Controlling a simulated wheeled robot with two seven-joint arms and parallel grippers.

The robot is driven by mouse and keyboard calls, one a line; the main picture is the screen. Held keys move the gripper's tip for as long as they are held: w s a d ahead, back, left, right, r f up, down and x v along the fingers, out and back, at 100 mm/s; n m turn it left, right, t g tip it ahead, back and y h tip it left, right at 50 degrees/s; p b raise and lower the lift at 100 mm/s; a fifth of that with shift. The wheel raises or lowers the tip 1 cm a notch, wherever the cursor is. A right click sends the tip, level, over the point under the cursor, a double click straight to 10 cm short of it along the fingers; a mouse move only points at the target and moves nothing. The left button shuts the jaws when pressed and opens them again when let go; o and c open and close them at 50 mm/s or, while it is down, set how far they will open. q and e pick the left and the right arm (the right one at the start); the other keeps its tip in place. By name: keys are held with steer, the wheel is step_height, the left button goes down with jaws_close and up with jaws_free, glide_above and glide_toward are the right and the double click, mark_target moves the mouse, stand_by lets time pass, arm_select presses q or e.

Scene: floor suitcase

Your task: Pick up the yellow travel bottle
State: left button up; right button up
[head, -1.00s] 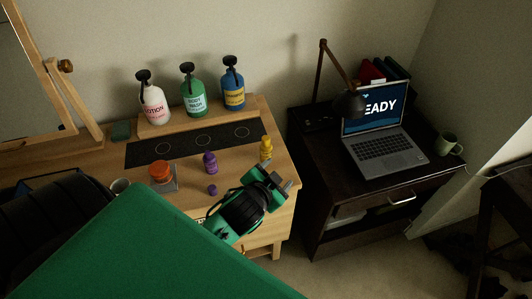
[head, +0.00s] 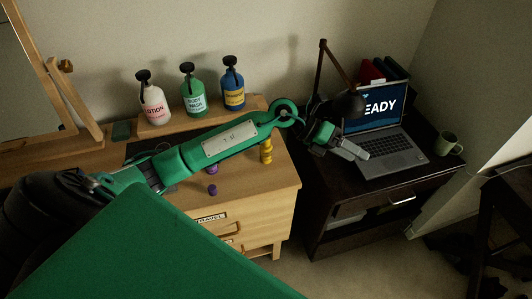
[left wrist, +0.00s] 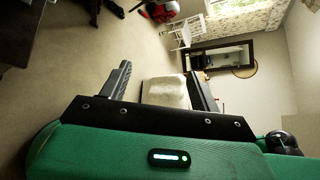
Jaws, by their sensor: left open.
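The yellow travel bottle (head: 266,156) stands near the right end of the wooden dresser top in the head view. My left forearm crosses just in front of its upper part and hides its top. My left gripper (head: 352,148) is past the bottle to the right, over the dark desk in front of the laptop. It is open and empty, well apart from the bottle. The left wrist view shows its two spread fingers (left wrist: 162,88) facing out into the room, with no bottle in sight. My right gripper is in neither view.
Three pump bottles, white (head: 154,106), green (head: 194,99) and blue (head: 233,92), stand on a wooden riser. A purple bottle (head: 212,168) is partly covered by my arm, with a small purple piece (head: 212,190) before it. A laptop (head: 388,150), lamp (head: 349,103) and mug (head: 446,143) occupy the desk.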

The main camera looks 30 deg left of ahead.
arm_select(q)
steer(key=w+a+f+m+g+y, duration=0.1)
steer(key=a+f+y, duration=0.1)
steer(key=a+y, duration=0.15)
steer(key=w+a+f+y, duration=0.1)
steer(key=a+f+y, duration=0.1)
steer(key=a, duration=0.3)
steer(key=n+g+y, duration=0.1)
steer(key=g+y, duration=0.1)
steer(key=y, duration=0.6)
glide_toward(266, 145)
steer(key=w+r, duration=0.2)
steer(key=w, duration=0.1)
steer(key=f+p, duration=0.1)
steer(key=f, duration=0.3)
steer(key=f+p, duration=0.1)
steer(key=f, duration=0.2)
steer(key=shift+s+a+p, duration=0.2)
steer(key=shift+a+p, duration=0.1)
steer(key=shift+f, duration=0.65)
steer(key=f+p, duration=0.1)
steer(key=f, duration=0.1)
steer(key=s+f+p, duration=0.1)
steer(key=f+p, duration=0.1)
steer(key=shift+s+a+f, duration=0.1)
steer(key=shift+s, duration=0.1)
steer(key=shift+f, duration=0.55)
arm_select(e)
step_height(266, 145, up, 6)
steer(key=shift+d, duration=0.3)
